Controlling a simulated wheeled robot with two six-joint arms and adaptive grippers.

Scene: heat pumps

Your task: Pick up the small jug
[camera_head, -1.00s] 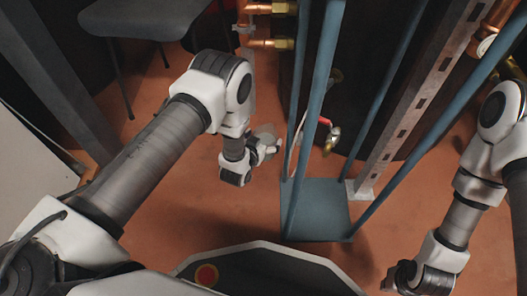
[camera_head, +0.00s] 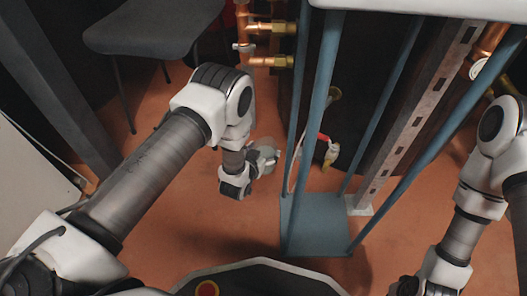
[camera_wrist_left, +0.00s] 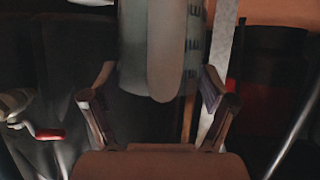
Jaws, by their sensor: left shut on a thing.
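The small jug shows as a pale grey, see-through shape (camera_head: 264,145) at my left gripper (camera_head: 265,160), left of the blue posts in the head view. In the left wrist view a pale rounded body (camera_wrist_left: 165,50), seemingly the jug, stands between the two fingers of my left gripper (camera_wrist_left: 157,95). The gripper is shut on it.
A blue stand with several posts and a low base plate (camera_head: 316,225) is just right of my left gripper. A pale top (camera_head: 430,8) is above it. Copper pipes (camera_head: 262,60) and a dark chair (camera_head: 155,28) are behind. Reddish floor (camera_head: 190,235) is open in front.

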